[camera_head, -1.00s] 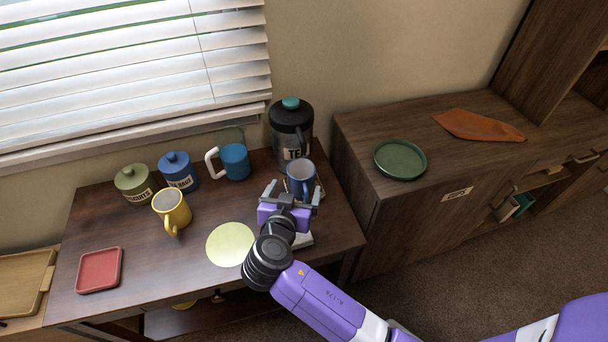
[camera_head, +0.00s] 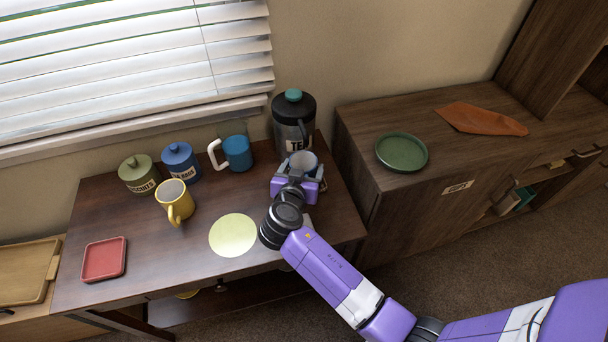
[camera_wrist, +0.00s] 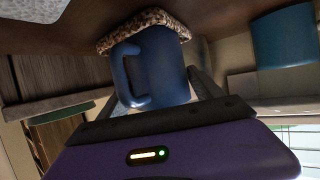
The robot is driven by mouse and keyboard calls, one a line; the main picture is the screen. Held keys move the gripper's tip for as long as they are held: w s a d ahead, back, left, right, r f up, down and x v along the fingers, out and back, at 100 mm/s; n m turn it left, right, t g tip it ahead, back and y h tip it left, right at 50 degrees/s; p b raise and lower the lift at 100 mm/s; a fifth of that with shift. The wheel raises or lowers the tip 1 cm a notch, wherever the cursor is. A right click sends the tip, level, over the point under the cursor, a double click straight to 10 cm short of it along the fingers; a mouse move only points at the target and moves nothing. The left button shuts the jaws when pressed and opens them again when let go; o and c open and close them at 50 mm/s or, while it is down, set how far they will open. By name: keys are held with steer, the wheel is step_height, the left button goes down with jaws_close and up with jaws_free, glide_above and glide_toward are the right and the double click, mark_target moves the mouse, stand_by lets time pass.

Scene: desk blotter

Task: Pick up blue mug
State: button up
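The blue mug (camera_head: 303,161) stands at the right end of the dark desk, in front of the tea canister. The wrist view is upside down and shows the blue mug (camera_wrist: 158,65) on a speckled cork coaster (camera_wrist: 140,27), its handle toward my palm and to the left. My gripper (camera_head: 300,176) is open at the mug, one finger on each side. In the wrist view my gripper (camera_wrist: 155,95) has its fingers spread wider than the mug. The head view hides the mug's lower body behind my gripper.
The black-lidded tea canister (camera_head: 294,122) stands close behind. A blue-teal mug with a white handle (camera_head: 238,153) is to the left, then a yellow mug (camera_head: 175,203) and two lidded canisters. A pale round mat (camera_head: 233,235) lies front left. A wooden cabinet (camera_head: 360,150) borders the right.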

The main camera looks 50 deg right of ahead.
mark_target(306, 153)
steer(key=c, duration=1.3)
steer(key=shift+r, duration=0.1)
steer(key=shift+r+p, duration=0.45)
steer(key=shift+r, duration=0.15)
step_height(306, 153, up, 2)
steer(key=shift+r+p, duration=0.1)
steer(key=shift+p, duration=0.55)
steer(key=s+a, duration=0.5)
steer(key=a, duration=0.4)
steer(key=s+a+b, duration=0.1)
steer(key=s+a, duration=0.4)
steer(key=a, duration=0.4)
steer(key=s+a+b, duration=0.1)
steer(key=s+a, duration=0.4)
steer(key=a, duration=0.5)
steer(key=shift+s, duration=0.25)
